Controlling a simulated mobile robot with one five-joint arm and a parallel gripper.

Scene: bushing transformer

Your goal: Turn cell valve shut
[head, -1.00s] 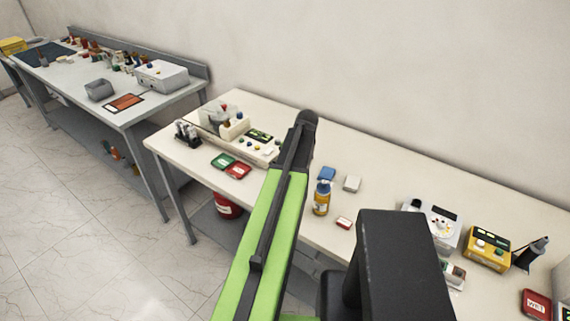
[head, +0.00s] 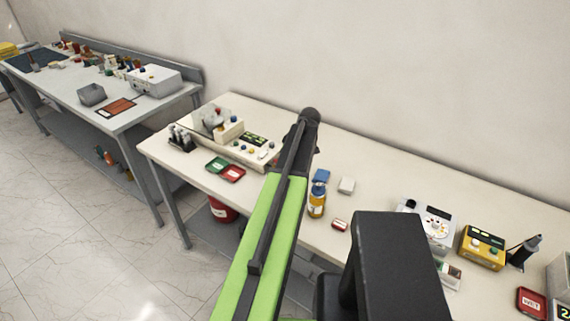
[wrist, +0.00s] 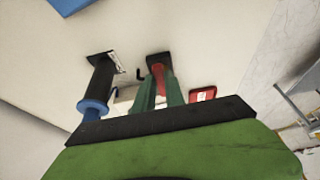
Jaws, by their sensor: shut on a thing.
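In the wrist view, my gripper (wrist: 158,95) has two green fingers closed around a red handle (wrist: 159,74). The handle rises from a small black block on the pale bench top. It appears to be the valve handle, but no label on it is readable. How far it is turned cannot be told. In the head view, my green and black arm reaches over the bench and hides the gripper and most of what it holds.
A black cylinder with a blue collar (wrist: 97,88) stands close left of the gripper. A red tray (wrist: 203,94) lies to the right. The wall runs behind the bench.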

